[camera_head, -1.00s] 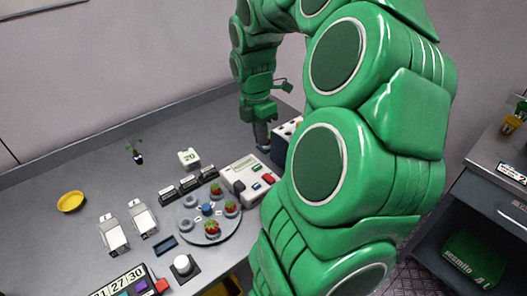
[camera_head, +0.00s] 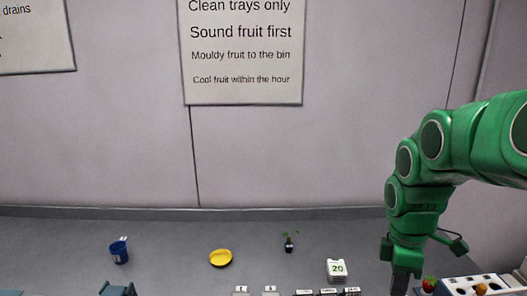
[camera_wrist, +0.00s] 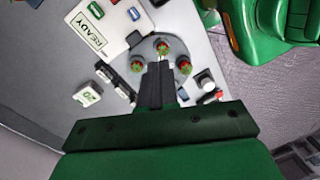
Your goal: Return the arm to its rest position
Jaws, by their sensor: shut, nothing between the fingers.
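My green arm (camera_head: 433,150) comes in from the right edge of the head view and bends down at its wrist. My gripper (camera_head: 402,284) points down at the lower right, with its fingertips near or past the bottom edge. In the wrist view my gripper (camera_wrist: 157,64) has its dark fingers together, with nothing held. Beyond them in that view lies a round grey plate (camera_wrist: 180,75) with red strawberries (camera_wrist: 163,48) on it. I cannot tell the exact height of the fingertips above the bench.
A white rack with holes (camera_head: 458,284) stands just right of my gripper. A white "20" block (camera_head: 337,270), small plant (camera_head: 288,244), yellow bowl (camera_head: 220,258) and blue cup (camera_head: 119,253) stand leftward. The wrist view shows a READY device (camera_wrist: 86,34). The back bench is mostly clear.

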